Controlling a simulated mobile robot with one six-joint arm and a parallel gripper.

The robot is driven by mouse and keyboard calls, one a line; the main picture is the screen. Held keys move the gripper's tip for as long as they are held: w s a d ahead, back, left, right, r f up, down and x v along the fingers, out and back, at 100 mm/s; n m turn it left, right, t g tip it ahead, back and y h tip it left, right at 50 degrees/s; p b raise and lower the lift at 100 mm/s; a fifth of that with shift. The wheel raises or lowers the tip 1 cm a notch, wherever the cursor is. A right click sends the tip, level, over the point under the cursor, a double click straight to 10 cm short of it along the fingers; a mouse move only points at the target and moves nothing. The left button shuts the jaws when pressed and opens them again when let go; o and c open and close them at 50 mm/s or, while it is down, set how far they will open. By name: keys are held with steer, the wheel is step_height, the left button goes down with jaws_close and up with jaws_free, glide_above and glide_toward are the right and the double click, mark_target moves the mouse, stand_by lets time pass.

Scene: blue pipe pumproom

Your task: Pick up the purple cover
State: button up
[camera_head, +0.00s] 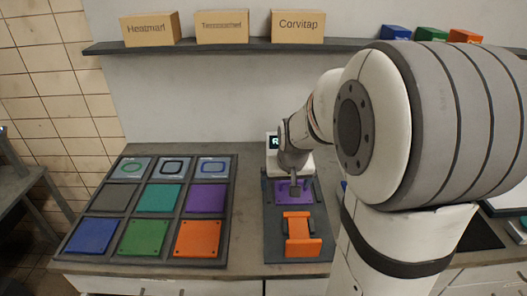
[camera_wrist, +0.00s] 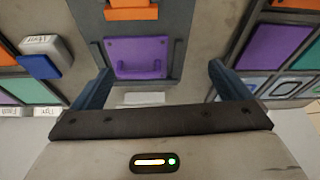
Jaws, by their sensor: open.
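A purple cover (camera_head: 283,190) with a raised handle lies on a dark grey fixture plate (camera_head: 271,238), behind an orange piece with side tabs (camera_head: 299,232). In the wrist view the purple cover (camera_wrist: 138,57) lies flat, its handle facing the camera. My gripper (camera_head: 294,188) reaches down over the cover from behind. In the wrist view my gripper (camera_wrist: 160,80) is open, with its dark blue fingers apart and the cover showing between and beyond them. Nothing is held. Whether the fingertips touch anything is unclear. Another purple tile (camera_head: 206,198) lies in the tray at left.
A grey tray (camera_head: 231,210) of several coloured tiles fills the left worktop. A white device with a small screen (camera_head: 273,140) stands behind the fixture. Above, a dark shelf (camera_head: 240,45) bears cardboard boxes (camera_head: 222,27) and coloured blocks. A narrow strip separates tray and fixture.

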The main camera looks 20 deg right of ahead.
steer(key=shift+m+h, duration=0.3)
steer(key=shift+m, duration=0.2)
steer(key=w+d+f, duration=0.1)
steer(key=d, duration=0.1)
steer(key=w+d, duration=0.2)
steer(key=w+d+f+p, duration=0.1)
steer(key=w+d, duration=0.1)
steer(key=shift+w+f, duration=0.1)
steer(key=shift+f, duration=0.25)
steer(key=shift+p+x, duration=0.75)
steer(key=shift+x, duration=3.3)
steer(key=shift+w+a, duration=0.1)
steer(key=shift+r, duration=0.1)
steer(key=c, duration=1.1)
